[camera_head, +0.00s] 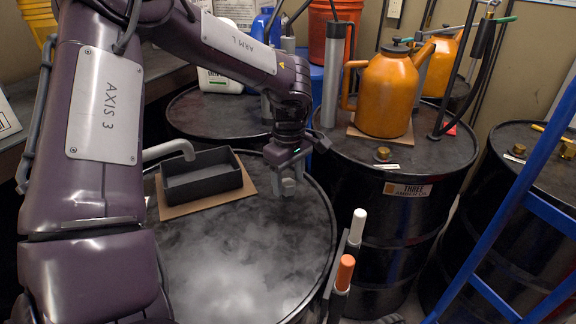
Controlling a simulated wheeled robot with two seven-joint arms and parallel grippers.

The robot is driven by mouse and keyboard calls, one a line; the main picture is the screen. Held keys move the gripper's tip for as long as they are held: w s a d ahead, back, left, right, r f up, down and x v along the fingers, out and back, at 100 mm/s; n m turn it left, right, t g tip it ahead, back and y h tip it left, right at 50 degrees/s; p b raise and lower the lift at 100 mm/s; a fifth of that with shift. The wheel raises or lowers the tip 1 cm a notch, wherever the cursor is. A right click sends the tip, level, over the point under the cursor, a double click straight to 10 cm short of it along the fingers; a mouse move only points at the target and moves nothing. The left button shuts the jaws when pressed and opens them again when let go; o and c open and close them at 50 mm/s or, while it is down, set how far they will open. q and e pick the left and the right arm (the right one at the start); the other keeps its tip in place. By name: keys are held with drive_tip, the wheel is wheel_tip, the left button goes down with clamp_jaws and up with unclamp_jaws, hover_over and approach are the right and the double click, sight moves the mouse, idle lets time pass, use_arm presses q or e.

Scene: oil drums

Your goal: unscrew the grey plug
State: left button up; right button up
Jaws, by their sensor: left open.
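My left arm comes in from the left and reaches over the front drum (300,235). My left gripper (287,184) points down above the right part of that drum's lid, just right of the black tray, and its jaws are open. Small light grey pieces show at its end; I cannot tell whether they are only fingers or also the grey plug. No grey plug shows clearly apart from the gripper. My right gripper is not in view.
A black open tray (203,190) sits on cardboard on the front drum. A brass plug (382,154) and an orange can (388,92) are on the right drum (350,185). White and orange-capped posts (344,273) stand close in front.

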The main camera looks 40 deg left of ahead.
use_arm(q)
wheel_tip(320, 180, down, 2)
drive_tip(key=shift+a+f, duration=0.1)
drive_tip(key=shift+f, duration=0.15)
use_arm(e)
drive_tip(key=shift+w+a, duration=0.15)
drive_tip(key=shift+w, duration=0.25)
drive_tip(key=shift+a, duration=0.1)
use_arm(q)
drive_tip(key=c, duration=1.1)
drive_tip(key=shift+o, duration=0.2)
drive_tip(key=n+b, duration=0.1)
drive_tip(key=n, duration=0.2)
drive_tip(key=shift+w+f, duration=0.1)
drive_tip(key=n, duration=0.2)
drive_tip(key=shift+n+b, duration=0.3)
drive_tip(key=shift+b, duration=0.05)
drive_tip(key=shift+n, duration=0.4)
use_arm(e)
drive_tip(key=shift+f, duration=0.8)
